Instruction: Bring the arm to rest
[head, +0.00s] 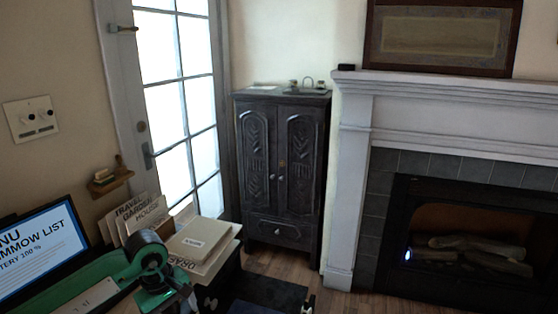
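Neither of my grippers shows clearly in the head view, and no pair of fingertips can be made out. A green and dark rounded part (150,258) stands at the lower left; I cannot tell whether it belongs to my arm. Upright books (140,215) with spines reading Travel, Garden and House stand just behind it. Flat stacked books (198,238) with pale covers lie to its right, and it hides part of them.
A screen (38,250) stands at the far left. A dark carved cabinet (283,170) stands beside a glazed door (180,110). A fireplace (470,240) with a white mantel (460,90) fills the right.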

